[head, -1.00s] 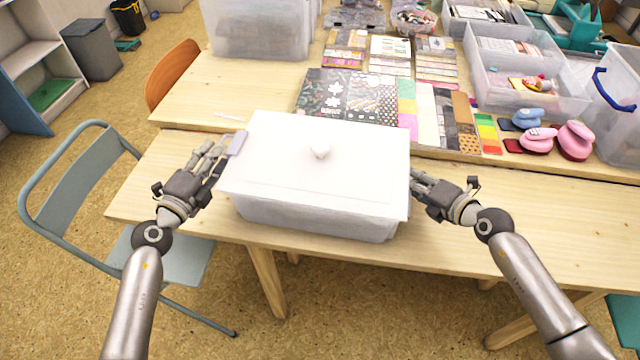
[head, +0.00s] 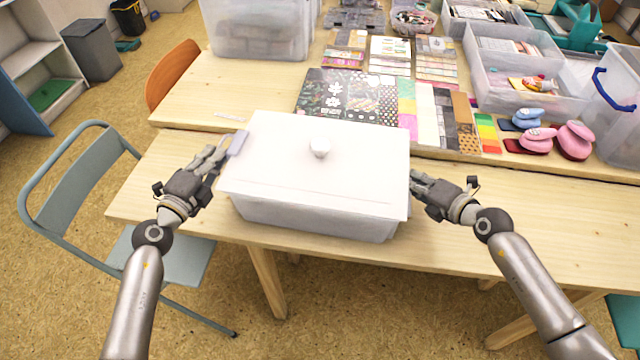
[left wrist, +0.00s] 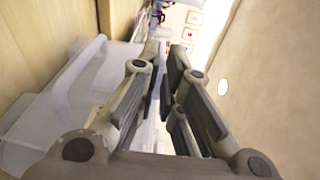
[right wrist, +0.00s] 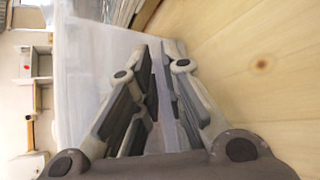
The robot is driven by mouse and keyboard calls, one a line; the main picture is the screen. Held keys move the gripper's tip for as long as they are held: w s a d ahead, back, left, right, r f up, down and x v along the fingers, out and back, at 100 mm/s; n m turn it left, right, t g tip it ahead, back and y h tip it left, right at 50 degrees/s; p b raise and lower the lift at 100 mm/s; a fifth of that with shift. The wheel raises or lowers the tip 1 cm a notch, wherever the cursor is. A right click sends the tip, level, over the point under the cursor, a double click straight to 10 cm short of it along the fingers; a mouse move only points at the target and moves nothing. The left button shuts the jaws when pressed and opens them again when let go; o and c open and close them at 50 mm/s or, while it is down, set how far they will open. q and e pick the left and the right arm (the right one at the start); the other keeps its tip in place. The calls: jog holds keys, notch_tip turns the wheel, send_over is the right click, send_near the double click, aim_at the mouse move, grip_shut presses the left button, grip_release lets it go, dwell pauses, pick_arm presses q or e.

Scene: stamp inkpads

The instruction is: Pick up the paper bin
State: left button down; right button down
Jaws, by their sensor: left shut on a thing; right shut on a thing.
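My left gripper (head: 228,150) is shut on the handle (head: 237,143) at the bin's left end. My right gripper (head: 414,184) is shut on the bin's right end, where the lid hides the grip. Bin walls show beside the fingers in the left wrist (left wrist: 75,85) and right wrist (right wrist: 85,60) views.
The wooden table (head: 540,215) is clear to the right of the bin. Behind stand patterned papers (head: 345,95), pink stamps (head: 538,140) and clear boxes (head: 525,90). A grey folding chair (head: 80,180) is at the left.

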jog(key=shift+w+r, duration=0.2)
jog(key=shift+r, duration=0.1)
jog(key=shift+r, duration=0.1)
jog(key=shift+r+p, duration=0.4)
jog(key=shift+p, duration=0.25)
jog(key=shift+d+r+p, duration=0.1)
jog(key=shift+r+p, duration=1.8)
jog(key=shift+r, duration=0.05)
jog(key=shift+d, duration=0.1)
